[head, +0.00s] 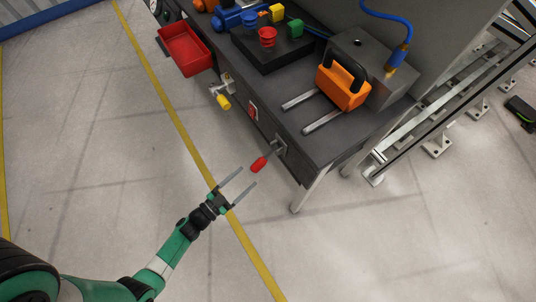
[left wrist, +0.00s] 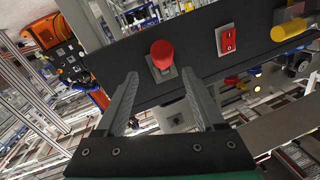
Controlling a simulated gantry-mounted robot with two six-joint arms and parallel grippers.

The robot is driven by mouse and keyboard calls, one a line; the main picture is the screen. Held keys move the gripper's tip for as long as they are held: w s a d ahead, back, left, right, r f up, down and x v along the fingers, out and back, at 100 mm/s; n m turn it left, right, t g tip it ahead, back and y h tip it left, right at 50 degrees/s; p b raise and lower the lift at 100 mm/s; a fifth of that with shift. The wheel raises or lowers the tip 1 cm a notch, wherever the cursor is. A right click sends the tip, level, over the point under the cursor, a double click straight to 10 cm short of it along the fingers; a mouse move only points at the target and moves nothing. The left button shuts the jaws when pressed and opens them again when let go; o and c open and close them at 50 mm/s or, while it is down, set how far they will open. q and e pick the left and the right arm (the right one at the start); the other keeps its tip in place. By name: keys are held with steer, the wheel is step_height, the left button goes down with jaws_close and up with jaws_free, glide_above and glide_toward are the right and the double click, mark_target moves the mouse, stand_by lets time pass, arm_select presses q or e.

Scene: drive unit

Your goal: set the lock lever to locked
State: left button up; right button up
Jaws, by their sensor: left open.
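A lever with a red grip (head: 259,164), which looks like the lock lever, sticks out from a small metal plate (head: 279,146) on the bench's front face. In the left wrist view its red grip (left wrist: 162,52) is seen nearly end-on in front of its plate, beyond and between my fingertips. My left gripper (head: 243,178) is open and empty, just short of the red grip and apart from it. The gripper's fingers also show in the left wrist view (left wrist: 160,76). Lock markings are too small to read. My right gripper is not in view.
Along the same bench face are a red switch (head: 252,111) and a yellow-handled valve (head: 222,101). A red bin (head: 185,50) hangs farther along. On the bench top (head: 290,95) stand an orange black-handled part (head: 342,86) and two metal rails. The floor around my arm is clear.

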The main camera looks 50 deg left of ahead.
mark_target(266, 158)
arm_select(q)
steer(key=w+b, duration=0.1)
steer(key=w, duration=0.2)
steer(key=w+b, duration=0.1)
steer(key=w, duration=0.3)
steer(key=w+b, duration=0.2)
steer(key=w, duration=0.1)
steer(key=shift+w+a, duration=0.25)
steer(key=shift+a, duration=0.1)
steer(key=shift+w, duration=0.45)
jaws_close()
stand_by(0.5)
